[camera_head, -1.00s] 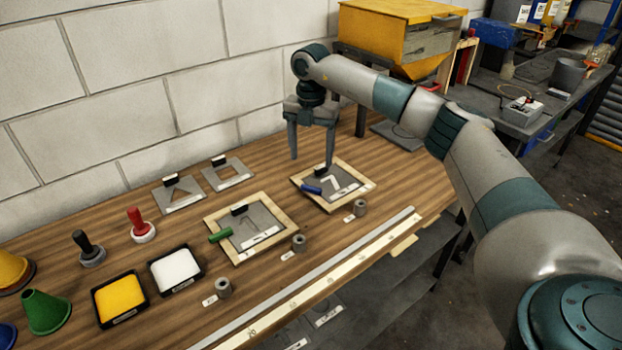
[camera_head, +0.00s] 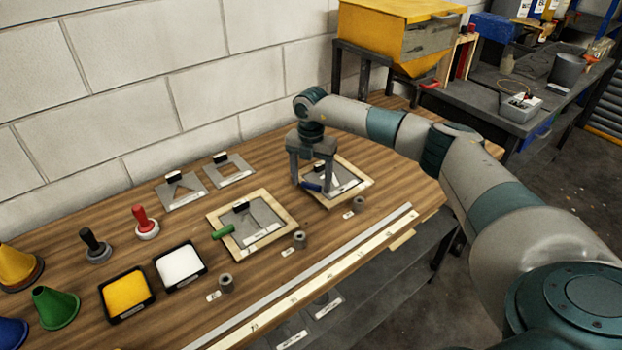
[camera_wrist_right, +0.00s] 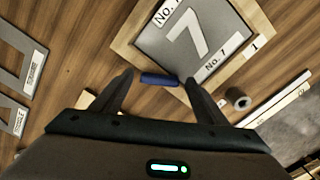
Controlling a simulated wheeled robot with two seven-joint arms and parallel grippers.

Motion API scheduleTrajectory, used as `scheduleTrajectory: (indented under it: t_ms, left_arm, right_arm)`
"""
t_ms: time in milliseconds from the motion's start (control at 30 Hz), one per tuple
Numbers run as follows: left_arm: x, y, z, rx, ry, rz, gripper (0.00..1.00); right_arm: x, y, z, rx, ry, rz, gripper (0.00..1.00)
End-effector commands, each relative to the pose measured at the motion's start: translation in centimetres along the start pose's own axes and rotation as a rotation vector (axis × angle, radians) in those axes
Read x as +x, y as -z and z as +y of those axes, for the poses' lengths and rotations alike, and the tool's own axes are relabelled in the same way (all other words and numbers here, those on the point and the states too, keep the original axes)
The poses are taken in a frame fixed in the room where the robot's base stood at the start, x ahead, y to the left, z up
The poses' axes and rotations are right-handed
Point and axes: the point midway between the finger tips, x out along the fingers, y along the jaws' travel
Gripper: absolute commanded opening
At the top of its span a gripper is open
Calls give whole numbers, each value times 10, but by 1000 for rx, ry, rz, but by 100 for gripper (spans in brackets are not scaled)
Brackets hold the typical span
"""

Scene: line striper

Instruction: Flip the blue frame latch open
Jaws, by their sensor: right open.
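The blue latch (camera_head: 311,186) sits on the left edge of the wooden frame (camera_head: 358,193) holding a grey stencil plate. In the right wrist view the blue latch (camera_wrist_right: 159,79) lies across the frame's corner edge, and the plate (camera_wrist_right: 190,36) shows a "7" cut-out. My right gripper (camera_head: 313,190) is open and low over the frame, its fingers on either side of the latch. In the wrist view my right gripper (camera_wrist_right: 158,80) has the latch between its fingertips, with gaps on both sides. Whether a finger touches it I cannot tell. My left gripper is not in view.
A second wooden frame (camera_head: 282,237) with a green latch (camera_head: 223,231) lies to the left. Small grey cylinders (camera_head: 359,204) stand along the front. Loose stencil plates (camera_head: 228,172) lie near the wall. A yellow hopper (camera_head: 394,33) stands behind.

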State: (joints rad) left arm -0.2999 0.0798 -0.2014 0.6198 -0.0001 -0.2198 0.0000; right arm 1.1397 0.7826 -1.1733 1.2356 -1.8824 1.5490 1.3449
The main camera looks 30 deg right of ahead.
Motion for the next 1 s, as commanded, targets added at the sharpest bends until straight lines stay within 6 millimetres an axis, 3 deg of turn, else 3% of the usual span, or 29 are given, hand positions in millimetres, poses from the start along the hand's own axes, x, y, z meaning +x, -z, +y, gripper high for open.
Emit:
scheduleTrajectory:
  t_ms: [33,200,567,1000]
  left_arm:
    - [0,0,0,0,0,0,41]
    - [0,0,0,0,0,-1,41]
    - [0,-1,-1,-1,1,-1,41]
    - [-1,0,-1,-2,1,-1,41]
  right_arm:
    - [0,0,0,0,0,0,67]
    - [0,0,0,0,0,0,27]
    - [-1,0,0,30,0,1,26]
    - [-1,1,0,277,-1,2,26]
